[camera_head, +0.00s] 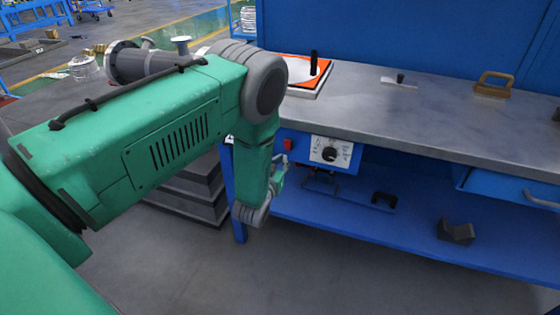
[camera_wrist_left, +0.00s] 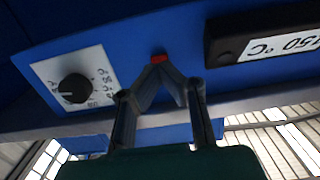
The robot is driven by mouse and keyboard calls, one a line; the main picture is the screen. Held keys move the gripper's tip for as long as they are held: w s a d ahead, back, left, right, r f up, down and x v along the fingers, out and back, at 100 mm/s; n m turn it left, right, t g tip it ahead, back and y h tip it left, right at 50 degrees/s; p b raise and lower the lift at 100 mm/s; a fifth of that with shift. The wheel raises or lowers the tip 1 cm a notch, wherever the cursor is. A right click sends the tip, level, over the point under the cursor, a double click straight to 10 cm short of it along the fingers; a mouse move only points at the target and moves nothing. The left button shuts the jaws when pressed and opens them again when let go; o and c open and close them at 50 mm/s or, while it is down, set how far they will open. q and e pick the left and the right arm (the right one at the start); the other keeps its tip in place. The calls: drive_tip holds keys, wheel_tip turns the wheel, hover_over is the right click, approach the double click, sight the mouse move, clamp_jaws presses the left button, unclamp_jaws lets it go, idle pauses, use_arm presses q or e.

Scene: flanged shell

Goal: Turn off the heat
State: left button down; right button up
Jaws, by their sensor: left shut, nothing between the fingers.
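A black dial knob (camera_head: 330,154) on a white scale plate is set in the blue control panel under the workbench top. A small red switch (camera_head: 288,144) is to the left of the dial. In the left wrist view the red switch (camera_wrist_left: 158,58) shows just beyond my fingertips, and the knob (camera_wrist_left: 75,88) is at the left. A dark display (camera_wrist_left: 268,38) reading 150 °C is at the upper right. My left gripper (camera_head: 283,160) is in front of the panel, close to the red switch. Its fingers (camera_wrist_left: 161,68) are shut and empty; contact with the switch cannot be told. My right gripper is not in view.
The grey bench top (camera_head: 430,115) holds an orange-edged plate (camera_head: 300,72) with a black handle, a small scraper-like tool (camera_head: 399,81) and a brown-handled brush (camera_head: 492,84). A blue lower shelf (camera_head: 400,225) bears dark metal pieces. Dark stacked blocks (camera_head: 188,190) stand at the left.

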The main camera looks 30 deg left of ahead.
use_arm(q)
drive_tip(key=s+d+f+p, duration=0.1)
drive_tip(key=s+d+f, duration=0.1)
drive_tip(key=s, duration=0.7)
drive_tip(key=shift+s+d, duration=0.35)
drive_tip(key=shift+a, duration=0.3)
